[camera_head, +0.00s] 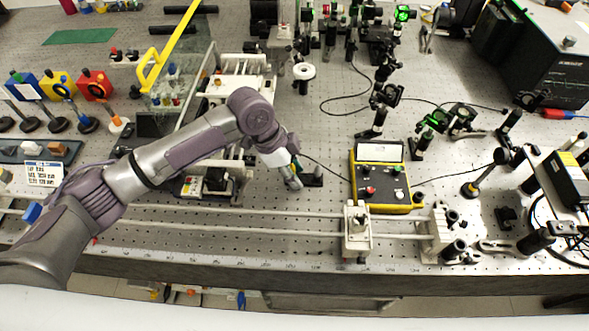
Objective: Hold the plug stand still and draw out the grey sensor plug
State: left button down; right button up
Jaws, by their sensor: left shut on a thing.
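My left arm reaches in from the left, and my left gripper (293,182) points down at the bench near the middle of the view. It is shut at a small dark stand (314,179), which looks like the plug stand and rests on the bench top. The fingers and wrist cover part of the stand. I cannot make out the grey sensor plug; it may be hidden behind the gripper. A thin dark cable (328,166) runs from beside the gripper toward the yellow-edged control box (381,207). My right gripper is not in view.
A long pale rail (290,214) with a carriage (356,232) crosses the front of the perforated bench. A clear panel with a yellow edge (172,48) stands behind my arm. Optical mounts (386,95) and cables lie at right. Bare bench shows behind the gripper.

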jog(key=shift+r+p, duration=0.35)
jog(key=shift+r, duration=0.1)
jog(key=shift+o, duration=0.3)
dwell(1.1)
